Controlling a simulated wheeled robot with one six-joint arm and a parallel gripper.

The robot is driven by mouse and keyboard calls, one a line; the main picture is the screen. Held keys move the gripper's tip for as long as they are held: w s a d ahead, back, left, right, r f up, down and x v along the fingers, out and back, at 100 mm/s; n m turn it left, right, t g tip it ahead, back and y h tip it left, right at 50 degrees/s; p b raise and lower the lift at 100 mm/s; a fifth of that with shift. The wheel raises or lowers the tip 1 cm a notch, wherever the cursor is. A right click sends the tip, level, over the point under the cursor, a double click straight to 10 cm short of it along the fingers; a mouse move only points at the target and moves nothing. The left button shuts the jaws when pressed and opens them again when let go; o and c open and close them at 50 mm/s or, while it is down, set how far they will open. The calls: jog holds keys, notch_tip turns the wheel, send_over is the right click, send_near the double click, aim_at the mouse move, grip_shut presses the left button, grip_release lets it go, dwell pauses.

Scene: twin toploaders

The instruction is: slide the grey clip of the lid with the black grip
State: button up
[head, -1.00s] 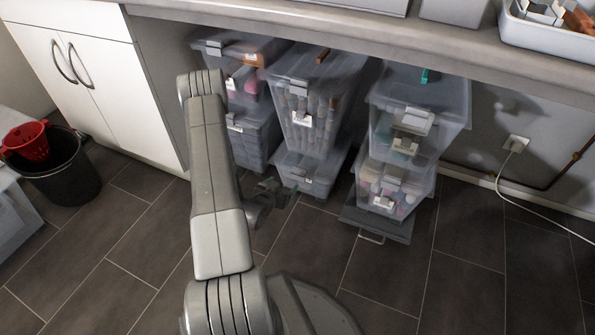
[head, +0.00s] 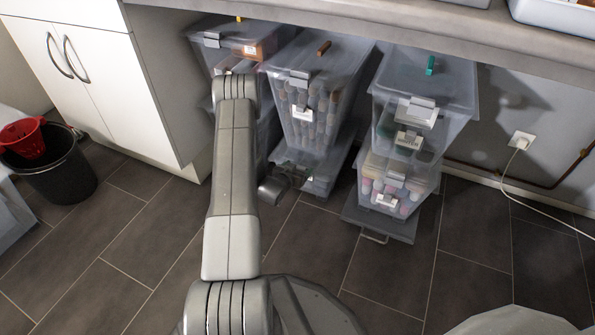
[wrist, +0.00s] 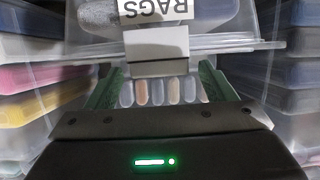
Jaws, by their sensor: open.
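Three lid grips show on the upper boxes in the head view: yellow (head: 238,18), brown (head: 324,48) and teal (head: 431,65). I see no black grip; the tops of the lower lids are hidden under the upper boxes. My gripper (head: 290,178) is in front of the lower middle box (head: 322,182). In the wrist view my gripper (wrist: 160,82) is open, with green fingers left and right. A pale grey clip (wrist: 157,48) lies ahead between them, beside an upside-down "RAGS" label (wrist: 155,9). I cannot tell whether the fingers touch it.
Stacked clear boxes stand close on both sides under the counter (head: 400,22). The right stack (head: 410,130) rests on a dark low base with a handle. A black bucket (head: 60,172) with a red basket stands at the left.

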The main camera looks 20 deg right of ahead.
jog(key=shift+d, duration=0.1)
jog(key=c, duration=1.4)
jog(key=shift+w+d, duration=0.7)
jog(key=shift+w, duration=0.05)
jog(key=o, duration=1.4)
jog(key=p+v, duration=0.4)
jog(key=v, duration=0.9)
jog(key=shift+s+a+r, duration=0.15)
jog(key=shift+a, duration=0.15)
